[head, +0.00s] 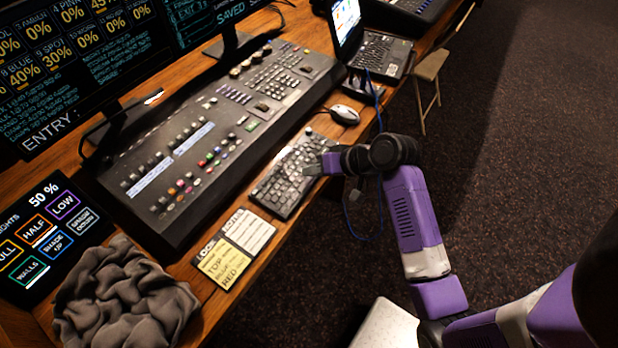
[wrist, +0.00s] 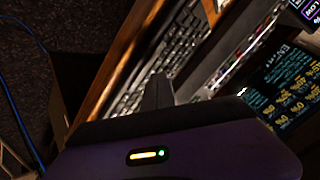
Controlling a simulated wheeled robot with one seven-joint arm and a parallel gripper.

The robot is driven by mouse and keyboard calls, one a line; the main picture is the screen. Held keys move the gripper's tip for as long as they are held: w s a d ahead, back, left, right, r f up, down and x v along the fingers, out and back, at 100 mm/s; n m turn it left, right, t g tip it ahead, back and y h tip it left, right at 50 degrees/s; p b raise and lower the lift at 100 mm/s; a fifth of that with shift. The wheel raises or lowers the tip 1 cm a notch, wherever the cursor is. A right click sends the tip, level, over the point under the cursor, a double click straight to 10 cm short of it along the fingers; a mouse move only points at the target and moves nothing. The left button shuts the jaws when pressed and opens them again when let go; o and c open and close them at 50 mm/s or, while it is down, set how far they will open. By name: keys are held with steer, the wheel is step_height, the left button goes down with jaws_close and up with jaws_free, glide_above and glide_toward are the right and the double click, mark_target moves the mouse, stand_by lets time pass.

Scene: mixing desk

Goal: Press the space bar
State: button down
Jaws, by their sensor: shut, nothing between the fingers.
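The dark keyboard (head: 284,180) lies along the desk's front edge, in front of the mixing desk. My gripper (head: 311,170) is at the keyboard's front edge, toward its right half, with the purple arm reaching in from the right. In the wrist view the gripper (wrist: 158,92) shows as a dark shape pointing at the rows of keys of the keyboard (wrist: 172,48). The fingers are shut and empty. The space bar cannot be made out, and I cannot tell whether the fingertips touch a key.
The mixing desk (head: 207,135) stands behind the keyboard. Note cards (head: 249,231) and a crumpled grey cloth (head: 122,297) lie to the left. A blue cable (head: 378,215) hangs by the arm. Carpeted floor is open at right.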

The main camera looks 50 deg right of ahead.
mark_target(312, 181)
steer(key=shift+f, duration=0.2)
stand_by(0.4)
steer(key=shift+f, duration=0.25)
steer(key=shift+f, duration=0.3)
stand_by(0.6)
steer(key=shift+r, duration=0.1)
steer(key=shift+r+p, duration=0.65)
steer(key=shift+p, duration=0.15)
step_height(312, 181, up, 5)
steer(key=p, duration=0.5)
stand_by(0.9)
